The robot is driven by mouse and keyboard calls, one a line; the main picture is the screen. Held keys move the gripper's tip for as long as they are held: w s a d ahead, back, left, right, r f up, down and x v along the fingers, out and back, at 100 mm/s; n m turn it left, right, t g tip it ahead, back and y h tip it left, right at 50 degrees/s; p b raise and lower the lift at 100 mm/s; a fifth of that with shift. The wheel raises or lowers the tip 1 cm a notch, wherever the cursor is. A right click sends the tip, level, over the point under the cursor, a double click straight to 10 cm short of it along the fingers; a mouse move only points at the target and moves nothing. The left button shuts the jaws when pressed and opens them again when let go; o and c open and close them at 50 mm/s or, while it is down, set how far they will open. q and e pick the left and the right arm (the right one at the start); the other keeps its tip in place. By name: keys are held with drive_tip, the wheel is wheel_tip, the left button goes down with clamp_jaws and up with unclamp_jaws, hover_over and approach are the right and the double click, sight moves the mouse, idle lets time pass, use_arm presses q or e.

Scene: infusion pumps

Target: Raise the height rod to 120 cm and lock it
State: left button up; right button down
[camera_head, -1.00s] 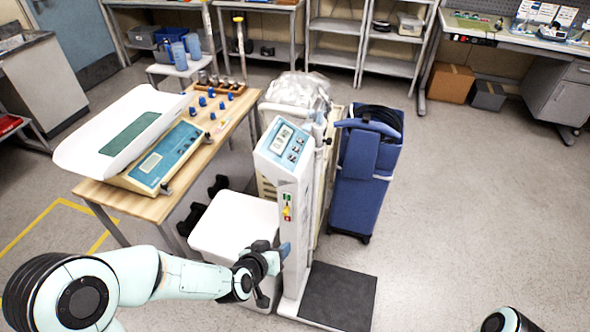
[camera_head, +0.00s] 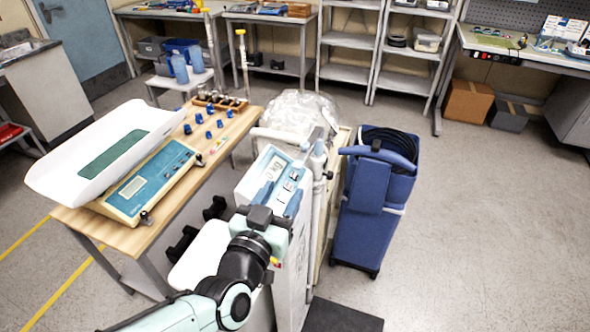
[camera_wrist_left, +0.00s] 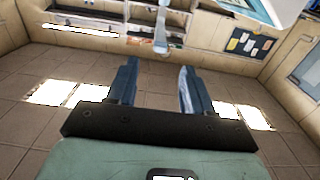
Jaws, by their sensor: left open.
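The scale's white column with its blue display head (camera_head: 272,168) stands at the centre of the head view. The dark weighing platform (camera_head: 340,317) shows at its foot. A slim grey rod with a clamp (camera_head: 318,160), apparently the height rod, stands behind the display head. Its height marks are too small to read. My left gripper (camera_head: 279,197) is open in front of the display head and partly hides it. In the left wrist view my left gripper (camera_wrist_left: 158,90) has nothing between its fingers. A pale narrow piece (camera_wrist_left: 161,32) lies beyond them; I cannot tell what it is. My right gripper is out of view.
A wooden table (camera_head: 180,180) with a white baby scale (camera_head: 100,150) stands left. A white box (camera_head: 200,252) is beside the column. A blue cart (camera_head: 365,205) and a plastic-covered item (camera_head: 300,112) stand close by. The floor at right is clear.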

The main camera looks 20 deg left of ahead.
sight(302, 156)
use_arm(q)
drive_tip(key=w+p, duration=0.2)
drive_tip(key=w, duration=1)
drive_tip(key=shift+w+d+p, duration=0.15)
drive_tip(key=shift+p, duration=0.15)
clamp_jaws()
drive_tip(key=shift+r, duration=0.1)
